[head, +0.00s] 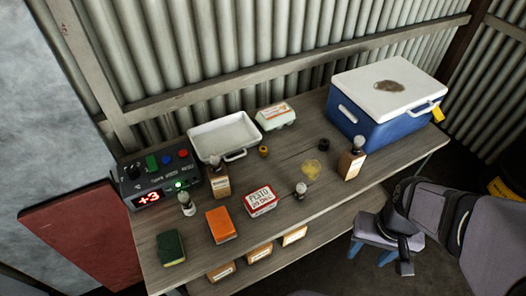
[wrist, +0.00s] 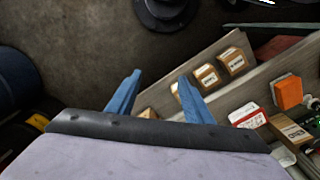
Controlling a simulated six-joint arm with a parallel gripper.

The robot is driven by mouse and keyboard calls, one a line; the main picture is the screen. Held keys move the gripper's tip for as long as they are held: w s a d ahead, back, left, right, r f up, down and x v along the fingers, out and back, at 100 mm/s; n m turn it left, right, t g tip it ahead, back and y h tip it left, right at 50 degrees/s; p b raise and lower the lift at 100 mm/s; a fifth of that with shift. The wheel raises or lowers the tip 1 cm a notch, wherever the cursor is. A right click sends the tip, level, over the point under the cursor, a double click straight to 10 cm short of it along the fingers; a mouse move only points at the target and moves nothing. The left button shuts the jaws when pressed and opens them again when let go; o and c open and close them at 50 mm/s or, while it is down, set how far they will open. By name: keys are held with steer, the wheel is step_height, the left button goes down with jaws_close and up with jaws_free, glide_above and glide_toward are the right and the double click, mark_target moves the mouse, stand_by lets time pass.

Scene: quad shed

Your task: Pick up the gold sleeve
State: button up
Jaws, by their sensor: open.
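The gold sleeve (head: 263,151) is a small, short yellow-gold cylinder. It stands on the wooden bench, just right of the white tray and in front of the egg-carton-like box. I cannot make it out in the wrist view. My gripper (head: 368,256) hangs past the bench's front edge at the lower right, well away from the sleeve, with its blue fingers pointing down. In the wrist view my gripper (wrist: 160,75) has its two blue fingers spread apart with nothing between them.
The bench holds a white tray (head: 224,133), a blue cooler (head: 375,118), a black ring (head: 323,145), a red-and-white tin (head: 261,199), an orange box (head: 221,225), a control box (head: 160,183) and several bottles. A yellow stain (head: 312,169) marks the bench. Small cartons (wrist: 207,76) sit below its front edge.

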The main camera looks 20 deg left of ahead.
step_height(320, 180, up, 5)
steer(key=w+a+f+n+t+y+b, duration=0.1)
steer(key=w+a+f+n+t+b, duration=0.2)
steer(key=w+a, duration=0.5)
steer(key=w+a+f+t+y+b, duration=0.1)
steer(key=w+a+t+b, duration=0.4)
steer(key=w, duration=0.6)
steer(key=w+a+r+n+t+y+b, duration=0.1)
steer(key=w+a+n+t+y+b, duration=0.2)
steer(key=a, duration=0.7)
steer(key=w+a+r+n+y+b, duration=0.1)
steer(key=w+a+y+b, duration=0.1)
steer(key=w+a+b, duration=0.5)
steer(key=p, duration=0.3)
glide_toward(263, 150)
steer(key=shift+w+a, duration=0.3)
steer(key=shift+w, duration=0.15)
steer(key=shift+f, duration=0.6)
steer(key=shift+r+p+x, duration=0.15)
steer(key=shift+p+x, duration=0.25)
steer(key=shift+x, duration=1.4)
steer(key=shift+r+p+x, duration=0.1)
steer(key=shift+p+x, duration=0.25)
steer(key=shift+x, duration=1.45)
steer(key=shift+w, duration=0.15)
steer(key=c, duration=1.2)
